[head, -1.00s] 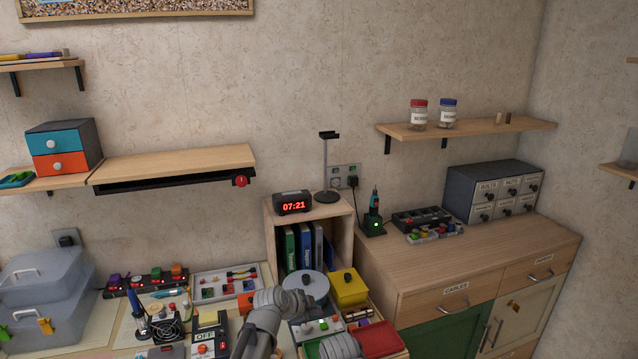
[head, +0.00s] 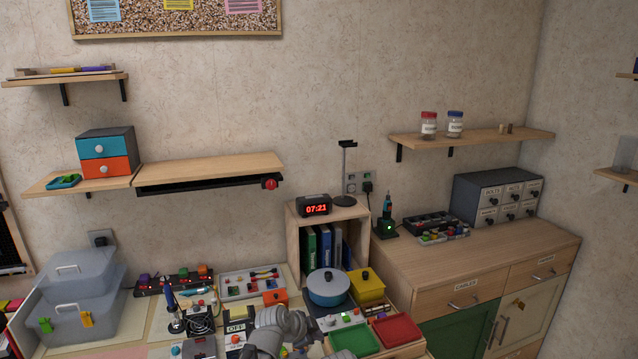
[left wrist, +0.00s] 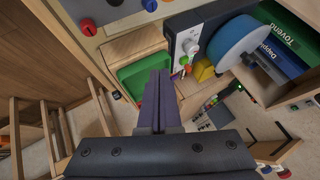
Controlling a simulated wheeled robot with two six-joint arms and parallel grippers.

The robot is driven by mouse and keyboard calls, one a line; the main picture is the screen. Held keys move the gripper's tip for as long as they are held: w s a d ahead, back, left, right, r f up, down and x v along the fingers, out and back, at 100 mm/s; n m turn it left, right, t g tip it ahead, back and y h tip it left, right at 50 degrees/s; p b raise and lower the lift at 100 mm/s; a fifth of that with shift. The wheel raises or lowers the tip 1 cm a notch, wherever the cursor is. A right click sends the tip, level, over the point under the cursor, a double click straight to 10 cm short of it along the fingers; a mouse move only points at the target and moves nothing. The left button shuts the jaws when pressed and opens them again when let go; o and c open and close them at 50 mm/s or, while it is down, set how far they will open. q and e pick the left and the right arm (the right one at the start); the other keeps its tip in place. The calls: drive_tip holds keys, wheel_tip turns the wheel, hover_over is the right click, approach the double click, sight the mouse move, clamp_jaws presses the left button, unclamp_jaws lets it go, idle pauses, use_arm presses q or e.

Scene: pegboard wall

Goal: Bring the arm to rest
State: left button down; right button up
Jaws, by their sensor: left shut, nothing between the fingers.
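My left arm, grey and ribbed, rises from the bottom edge in the head view, in front of the workbench. In the left wrist view my left gripper (left wrist: 159,75) shows as two dark fingers pressed together with nothing between them. Beyond the fingertips is a green tray (left wrist: 143,78) in a wooden holder, apart from them as far as I can tell. In the head view the fingertips are hard to make out against the arm. My right gripper is not seen.
A blue round pot (head: 328,290), a yellow box (head: 367,284) and a red tray (head: 397,331) crowd the bench near my arm. Grey storage boxes (head: 70,318) stand at the left. The counter (head: 470,262) at the right has clear wood in front.

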use_arm(q)
drive_tip(key=s+a+n+g+y+p, duration=0.1)
drive_tip(key=s+n, duration=0.3)
drive_tip(key=s, duration=0.4)
drive_tip(key=s+a+f+n+g+y+p, duration=0.1)
drive_tip(key=s+a+n+g+y, duration=0.1)
drive_tip(key=s, duration=0.6)
drive_tip(key=s+a+f+n+g+y+p, duration=0.1)
drive_tip(key=s+a+n+g+y, duration=0.1)
drive_tip(key=s, duration=0.6)
drive_tip(key=n+g+y, duration=0.1)
drive_tip(key=n+g, duration=0.1)
drive_tip(key=n, duration=0.1)
drive_tip(key=shift+s+a+n+y, duration=0.15)
drive_tip(key=shift+a+n+y, duration=0.15)
drive_tip(key=shift+n, duration=0.1)
